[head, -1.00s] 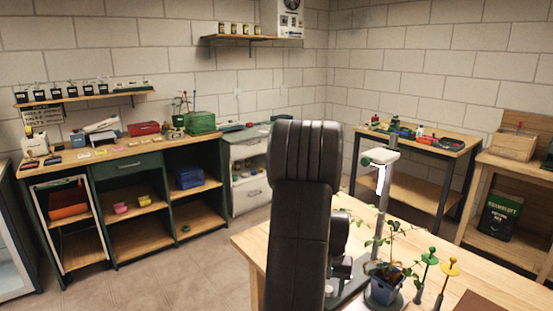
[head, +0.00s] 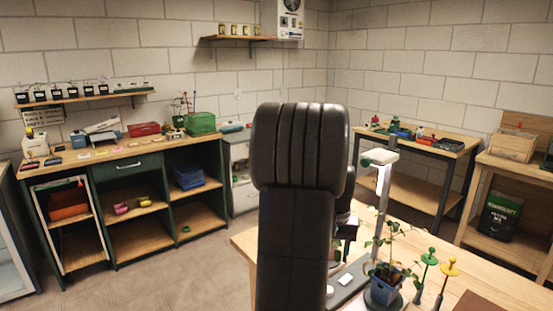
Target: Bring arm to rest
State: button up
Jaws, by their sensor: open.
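My arm's large black link stands upright in the middle of the head view and hides much of what is behind it. A dark part of my gripper (head: 346,230) shows just right of that link, over the near wooden table (head: 495,285). Its fingertips are mostly hidden, and I see nothing held in it. It is left of the potted plant (head: 383,290), which stands in a blue pot near a grey post (head: 382,205).
Green (head: 428,262) and yellow (head: 449,272) knobbed stakes stand right of the plant. A green workbench (head: 130,170) lines the left wall, and another bench (head: 425,145) stands at the back right. The floor at left front is clear.

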notch_tip(320, 180, down, 13)
jog(key=shift+r, duration=0.15)
jog(key=n+p, duration=0.1)
jog(key=n, duration=0.4)
jog(key=n+p, duration=0.1)
jog(key=n, duration=0.4)
jog(key=shift+n, duration=0.3)
jog(key=n+p, duration=0.2)
jog(key=n, duration=0.3)
jog(key=n+p, duration=0.2)
jog(key=n, duration=0.2)
jog(key=shift+n, duration=0.3)
